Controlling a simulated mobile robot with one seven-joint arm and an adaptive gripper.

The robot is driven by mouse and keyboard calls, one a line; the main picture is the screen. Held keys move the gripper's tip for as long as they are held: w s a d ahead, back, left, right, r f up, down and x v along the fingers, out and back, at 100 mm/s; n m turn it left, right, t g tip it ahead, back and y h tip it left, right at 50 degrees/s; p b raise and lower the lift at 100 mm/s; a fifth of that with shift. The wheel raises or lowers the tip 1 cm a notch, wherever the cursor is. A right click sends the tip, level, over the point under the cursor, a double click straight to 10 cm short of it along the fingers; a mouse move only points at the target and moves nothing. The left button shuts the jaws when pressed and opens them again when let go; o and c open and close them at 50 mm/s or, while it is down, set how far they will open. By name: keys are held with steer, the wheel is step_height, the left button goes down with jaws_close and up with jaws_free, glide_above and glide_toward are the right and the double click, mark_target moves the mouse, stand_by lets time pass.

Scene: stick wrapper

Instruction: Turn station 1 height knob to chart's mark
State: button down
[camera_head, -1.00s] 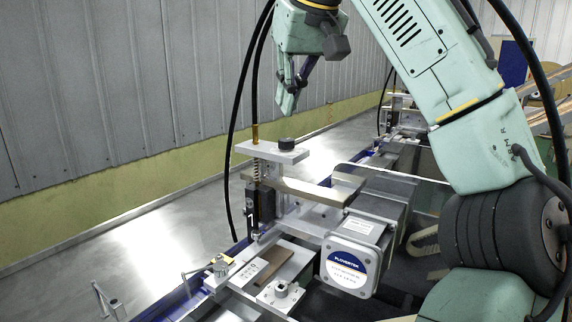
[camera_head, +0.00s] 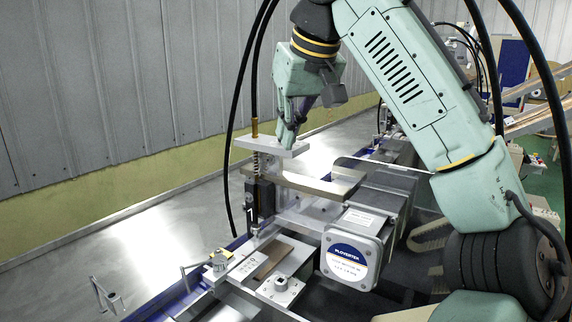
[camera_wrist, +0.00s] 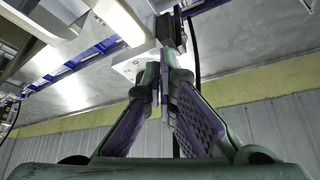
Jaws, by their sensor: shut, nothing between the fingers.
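The station marked "1" (camera_head: 250,212) stands at the middle left of the head view. Its pale top plate (camera_head: 262,144) sits above a spring-loaded post. A black knob on that plate is now hidden behind my fingers. My gripper (camera_head: 289,141) points down with its tips at the plate's right part, where the knob was seen. It is shut with nothing between the fingers. In the wrist view, the fingertips (camera_wrist: 164,72) are beside the pale plate (camera_wrist: 130,64), and I cannot make out the knob. I cannot identify a chart in either view.
A motor with a blue-and-white label (camera_head: 346,262) stands right of the post. A flat metal arm (camera_head: 320,186) extends below the top plate. A black cable (camera_head: 236,130) hangs close on the left. Small clamps (camera_head: 281,285) and a brown strip (camera_head: 272,260) lie in front.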

steer(key=shift+w+p, duration=0.35)
stand_by(0.5)
steer(key=shift+d+r+p, duration=0.1)
steer(key=shift+p, duration=0.3)
steer(key=shift+w+d, duration=0.4)
steer(key=shift+d, duration=0.45)
steer(key=shift+s+d+f, duration=0.2)
steer(key=shift+d, duration=0.05)
stand_by(0.3)
steer(key=shift+r, duration=3.1)
